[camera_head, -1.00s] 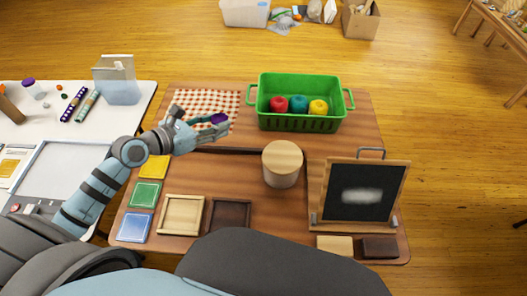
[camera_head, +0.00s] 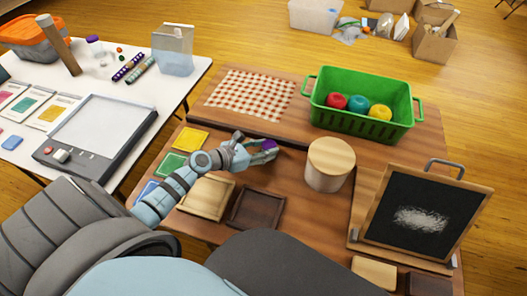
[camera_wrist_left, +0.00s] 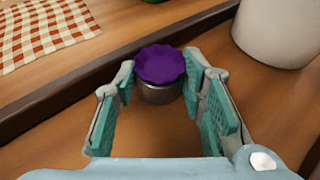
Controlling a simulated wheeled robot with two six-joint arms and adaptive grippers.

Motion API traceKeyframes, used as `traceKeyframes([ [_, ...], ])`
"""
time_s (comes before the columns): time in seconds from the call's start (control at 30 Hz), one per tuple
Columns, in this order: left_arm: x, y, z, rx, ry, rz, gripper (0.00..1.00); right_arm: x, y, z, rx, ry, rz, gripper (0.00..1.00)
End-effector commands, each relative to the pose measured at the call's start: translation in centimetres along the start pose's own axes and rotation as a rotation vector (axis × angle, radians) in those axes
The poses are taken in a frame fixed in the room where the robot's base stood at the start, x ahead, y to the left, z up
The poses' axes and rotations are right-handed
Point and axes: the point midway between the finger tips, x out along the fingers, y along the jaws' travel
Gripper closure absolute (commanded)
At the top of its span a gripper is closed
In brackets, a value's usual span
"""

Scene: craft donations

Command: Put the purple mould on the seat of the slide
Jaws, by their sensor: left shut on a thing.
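The purple mould (camera_wrist_left: 160,65) has a scalloped purple top over a short grey metallic body and stands roughly upright between my left fingers in the left wrist view. It also shows in the head view as a small purple patch (camera_head: 268,144). My left gripper (camera_head: 268,151) is shut on it, above the brown table behind the dark square tray (camera_head: 257,208). The fingers hide part of the mould. I cannot make out a slide or its seat in these frames. My right gripper is not in view.
A round wooden-topped container (camera_head: 330,165) stands right of my left gripper. A green basket (camera_head: 362,121) holds coloured round things. A chalkboard (camera_head: 425,210) stands at the right. The checked cloth (camera_head: 250,95) is bare. A white table (camera_head: 195,80) stands at the left.

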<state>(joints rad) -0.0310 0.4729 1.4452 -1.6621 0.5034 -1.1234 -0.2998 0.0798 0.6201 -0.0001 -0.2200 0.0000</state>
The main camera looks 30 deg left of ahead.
Motion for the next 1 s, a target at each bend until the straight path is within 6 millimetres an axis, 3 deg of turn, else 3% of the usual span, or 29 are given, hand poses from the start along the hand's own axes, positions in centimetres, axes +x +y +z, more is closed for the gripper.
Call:
traceKeyframes([
  [0.27,0.1,0.0,-0.2,0.0,0.0,-0.001,0.95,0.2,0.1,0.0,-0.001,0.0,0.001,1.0],
  [0.3,0.0,0.0,-0.1,0.0,0.001,-0.001,0.56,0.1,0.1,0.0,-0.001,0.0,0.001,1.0],
  [0.4,0.0,0.0,-0.1,0.0,0.001,-0.001,0.43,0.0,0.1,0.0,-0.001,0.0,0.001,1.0],
  [0.77,-0.1,0.0,0.3,0.0,0.001,-0.001,0.43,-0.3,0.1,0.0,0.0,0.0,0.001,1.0],
  [0.87,-1.2,0.0,0.3,0.001,0.002,-0.001,0.43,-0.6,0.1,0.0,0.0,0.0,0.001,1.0],
  [1.0,-4.5,0.0,0.2,0.005,0.006,-0.003,0.43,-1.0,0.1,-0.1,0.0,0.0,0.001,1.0],
])
